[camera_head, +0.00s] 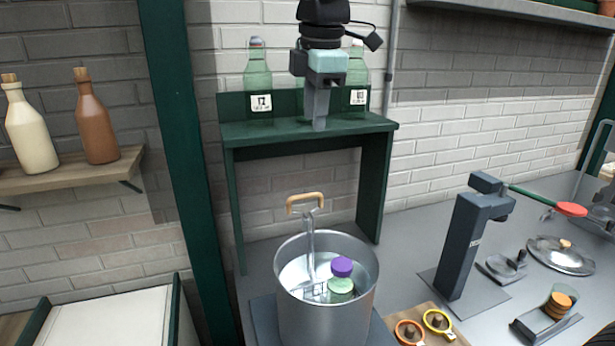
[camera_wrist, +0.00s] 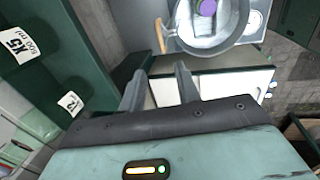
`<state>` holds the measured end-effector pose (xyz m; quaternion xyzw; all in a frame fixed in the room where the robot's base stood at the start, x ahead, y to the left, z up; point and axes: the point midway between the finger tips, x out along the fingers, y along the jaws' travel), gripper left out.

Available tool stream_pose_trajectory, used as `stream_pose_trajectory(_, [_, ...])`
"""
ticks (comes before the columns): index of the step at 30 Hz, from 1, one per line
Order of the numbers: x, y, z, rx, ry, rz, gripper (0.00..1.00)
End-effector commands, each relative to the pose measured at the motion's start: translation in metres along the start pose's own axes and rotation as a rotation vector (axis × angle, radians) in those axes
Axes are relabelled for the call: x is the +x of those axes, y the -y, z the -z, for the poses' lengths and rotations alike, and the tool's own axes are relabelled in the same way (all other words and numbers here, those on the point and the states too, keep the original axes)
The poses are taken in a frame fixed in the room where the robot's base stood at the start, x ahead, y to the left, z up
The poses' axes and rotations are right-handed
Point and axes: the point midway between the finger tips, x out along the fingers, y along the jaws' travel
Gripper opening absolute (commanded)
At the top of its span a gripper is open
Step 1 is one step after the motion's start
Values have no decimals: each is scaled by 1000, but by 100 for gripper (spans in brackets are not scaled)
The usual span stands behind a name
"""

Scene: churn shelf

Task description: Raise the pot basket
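A steel pot (camera_head: 325,318) stands on the bench below the green shelf. The basket (camera_head: 310,245) sits inside it; its metal stem rises above the rim and ends in a tan grip (camera_head: 305,197). The basket's lower part is partly hidden by the pot wall. A green jar with a purple lid (camera_head: 341,267) is in the pot. My gripper (camera_head: 319,122) hangs in front of the shelf, well above the grip, with fingers pointing down. In the wrist view its fingers (camera_wrist: 160,82) are apart and empty; the tan grip (camera_wrist: 160,36) shows beyond them.
The green shelf (camera_head: 300,131) with labelled green bottles (camera_head: 257,70) stands close behind my gripper. A dark post stand (camera_head: 465,240), a pot lid (camera_head: 560,254) and a board with orange and yellow rings (camera_head: 424,328) lie to the right. A wooden shelf (camera_head: 70,172) holds two bottles at left.

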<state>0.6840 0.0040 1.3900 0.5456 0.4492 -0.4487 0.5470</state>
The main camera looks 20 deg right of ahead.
Motion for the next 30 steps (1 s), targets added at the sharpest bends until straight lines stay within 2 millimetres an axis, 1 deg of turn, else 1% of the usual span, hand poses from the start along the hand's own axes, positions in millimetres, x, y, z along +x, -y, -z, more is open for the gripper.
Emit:
stream_pose_trajectory(2, [7, -1, -1, -4, 2, 2, 32])
stream_pose_trajectory(5, [22, 0, -1, -3, 2, 4, 32])
stream_pose_trajectory(21, [131, 0, 0, -3, 0, 3, 32])
stream_pose_trajectory(25, [151, 0, 1, -3, -1, 3, 32])
stream_pose_trajectory(30, [167, 0, 1, -4, -1, 1, 32])
